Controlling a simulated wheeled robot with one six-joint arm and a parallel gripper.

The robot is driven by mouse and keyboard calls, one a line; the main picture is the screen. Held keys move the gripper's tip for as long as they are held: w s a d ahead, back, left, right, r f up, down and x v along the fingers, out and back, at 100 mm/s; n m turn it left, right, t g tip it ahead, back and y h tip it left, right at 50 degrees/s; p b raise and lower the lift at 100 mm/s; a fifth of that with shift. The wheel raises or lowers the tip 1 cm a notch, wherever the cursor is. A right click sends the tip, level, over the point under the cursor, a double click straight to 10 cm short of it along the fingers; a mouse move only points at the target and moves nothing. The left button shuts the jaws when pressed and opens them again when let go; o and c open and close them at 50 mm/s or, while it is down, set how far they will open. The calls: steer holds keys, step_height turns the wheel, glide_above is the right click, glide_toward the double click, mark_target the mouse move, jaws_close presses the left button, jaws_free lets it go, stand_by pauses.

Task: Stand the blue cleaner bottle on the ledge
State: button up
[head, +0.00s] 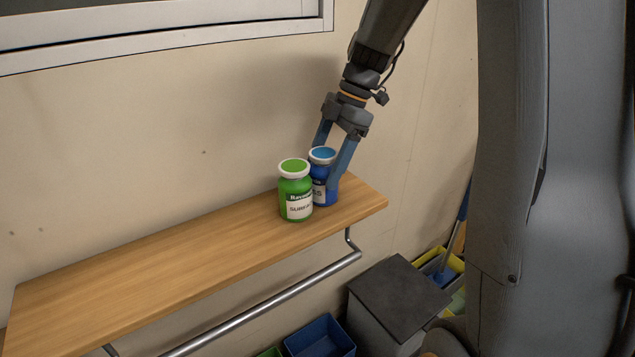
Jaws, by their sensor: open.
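The blue cleaner bottle (321,190) has a white-rimmed cap with a blue top. It stands upright on the wooden ledge (170,265), near the ledge's right end. My gripper (335,165) comes down from above, with its blue fingers open on either side of the bottle's upper part. The right finger reaches lower, in front of the bottle's right side. Whether the fingers touch the bottle cannot be told. A green bottle (295,192) stands upright just left of the blue one and hides part of its left side and label.
The ledge is clear left of the green bottle. A metal rail (270,303) runs below its front edge. A window frame (170,40) is on the wall above. Below are a dark-topped box (400,295), a blue bin (320,338) and a yellow-edged container (450,262).

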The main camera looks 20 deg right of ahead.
steer(key=b+v, duration=0.1)
steer(key=v, duration=0.6)
steer(key=shift+r, duration=0.1)
